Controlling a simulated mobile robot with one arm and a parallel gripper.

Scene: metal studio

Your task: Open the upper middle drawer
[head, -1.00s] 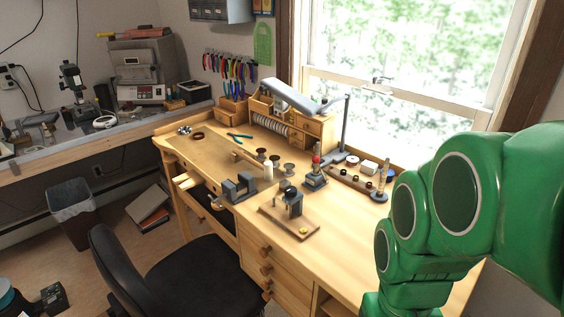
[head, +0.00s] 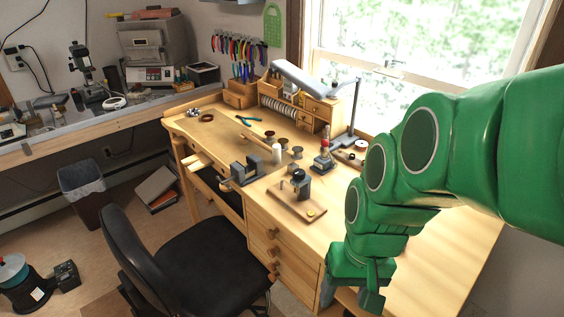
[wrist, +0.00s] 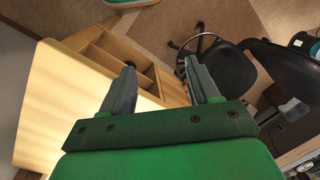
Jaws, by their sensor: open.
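The wooden workbench (head: 195,128) has a stack of drawers below its top, left of my arm in the head view. The stack's top drawer front (head: 262,224) looks closed, with a round wooden knob (head: 271,234). More knobbed drawers lie below it. I cannot tell for certain which drawer is the upper middle one. My gripper (head: 350,293) is low at the bench's front, right of the stack and apart from the knobs. In the wrist view, my gripper (wrist: 160,66) is open, with nothing between its fingers. Open shelf compartments (wrist: 110,50) show beyond the left finger.
A black chair (head: 195,270) stands before the bench, left of the drawer stack. A small vise (head: 245,172) and a tool on a wooden board (head: 298,195) sit on the benchtop. A bin (head: 85,190) stands on the floor at left.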

